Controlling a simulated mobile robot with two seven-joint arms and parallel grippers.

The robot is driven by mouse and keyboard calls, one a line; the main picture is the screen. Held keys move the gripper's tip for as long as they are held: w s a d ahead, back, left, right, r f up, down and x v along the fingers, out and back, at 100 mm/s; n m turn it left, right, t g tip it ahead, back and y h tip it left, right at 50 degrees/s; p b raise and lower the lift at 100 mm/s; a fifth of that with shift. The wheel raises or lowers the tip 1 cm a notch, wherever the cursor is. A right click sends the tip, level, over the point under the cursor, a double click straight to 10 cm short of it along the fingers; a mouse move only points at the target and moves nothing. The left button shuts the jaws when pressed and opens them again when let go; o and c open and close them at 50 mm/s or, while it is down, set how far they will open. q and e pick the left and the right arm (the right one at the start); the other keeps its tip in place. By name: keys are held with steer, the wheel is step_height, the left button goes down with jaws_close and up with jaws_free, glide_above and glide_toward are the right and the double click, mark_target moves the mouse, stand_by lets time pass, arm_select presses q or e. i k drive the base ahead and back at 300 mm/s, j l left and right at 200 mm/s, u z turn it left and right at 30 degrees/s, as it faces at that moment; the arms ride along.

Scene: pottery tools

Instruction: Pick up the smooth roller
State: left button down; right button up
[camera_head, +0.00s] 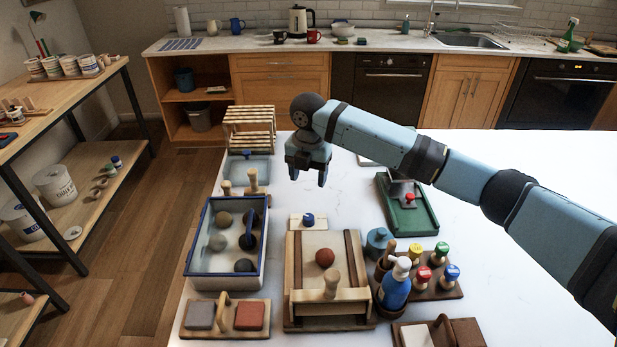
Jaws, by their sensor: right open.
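My right gripper (308,176) hangs above the far middle of the white table, fingers pointing down, open with nothing between them. My left gripper is not in view. I cannot tell for sure which thing is the smooth roller. A green tray (418,222) right of the gripper holds a grey piece with a red knob, partly hidden by my right arm. A wooden slab board (293,247) in front of the gripper carries a reddish clay ball (325,257) and a wooden crosspiece with an upright handle (331,281).
A blue-rimmed tray (188,262) with several clay balls stands left of the board. A slatted wooden rack (249,117) is behind it. The table's right side is clear under my right arm.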

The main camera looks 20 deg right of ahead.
mark_target(333, 276)
steer(key=k+l, duration=0.15)
steer(key=k, duration=0.6)
steer(key=k+l, duration=0.1)
steer(key=k, duration=0.65)
